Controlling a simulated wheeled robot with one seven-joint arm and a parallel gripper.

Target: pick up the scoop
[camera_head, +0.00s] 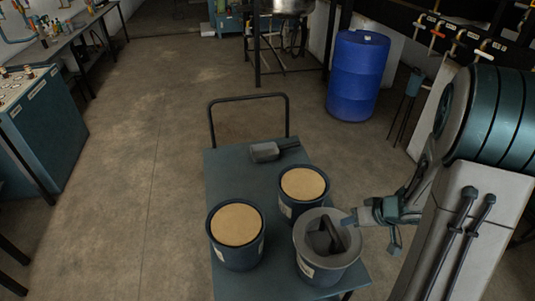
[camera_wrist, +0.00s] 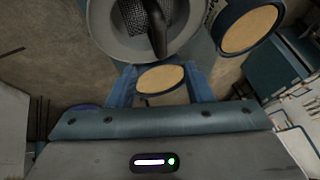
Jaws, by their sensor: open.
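A grey scoop-shaped thing (camera_head: 265,152) with a dark handle lies on the back of the blue-grey cart (camera_head: 225,165). A grey-rimmed tub (camera_head: 335,262) at the front right of the cart holds a dark thing (camera_head: 322,240) with a bar-like handle; I cannot tell for sure which of the two is the scoop. In the wrist view this dark handle (camera_wrist: 157,28) stands over a meshed surface, beyond my fingertips. My gripper (camera_head: 350,219) is open and empty by the tub's right rim. Its two blue fingers (camera_wrist: 160,74) stand apart in the wrist view.
Two dark blue tubs with tan tops, one at left (camera_head: 237,254) and one behind (camera_head: 286,206), crowd the cart. The cart's handle rail (camera_head: 249,97) rises at the back. A blue barrel (camera_head: 357,80) stands behind right. The floor at left is clear.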

